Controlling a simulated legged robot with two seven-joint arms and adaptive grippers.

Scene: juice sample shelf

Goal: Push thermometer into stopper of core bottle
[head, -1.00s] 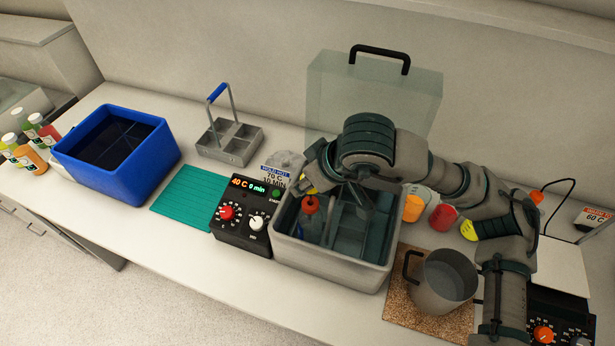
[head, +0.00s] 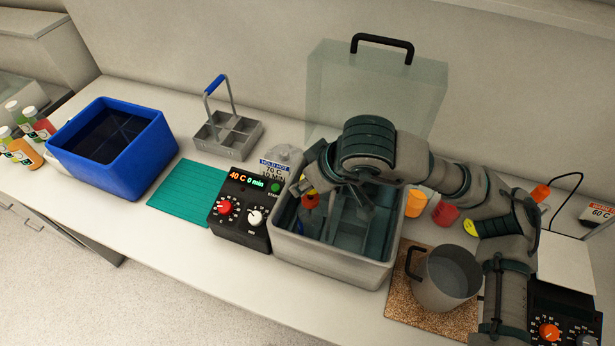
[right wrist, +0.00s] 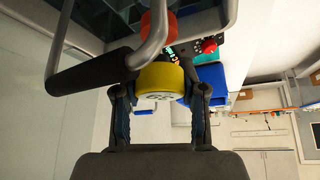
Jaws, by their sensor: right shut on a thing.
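My right gripper (right wrist: 160,100) is shut on a round yellow head, seemingly that of the thermometer (right wrist: 162,79). In the head view a bit of yellow (head: 308,186) shows at the fingertips, over the left part of the grey water bath. Just beneath is the orange-red stopper (head: 310,201) of the core bottle, which stands in the bath; it also shows beyond the yellow head in the right wrist view (right wrist: 158,22). The fingers partly cover the stopper, and I cannot tell how deep the thermometer stem sits. My left gripper is out of view.
The bath (head: 330,258) holds a wire-handled rack; its dark handle grip (right wrist: 92,83) is close to my right fingers. A control box (head: 238,232) stands left, a metal pot (head: 445,280) right, a clear lid (head: 375,90) behind. The green mat (head: 187,195) is bare.

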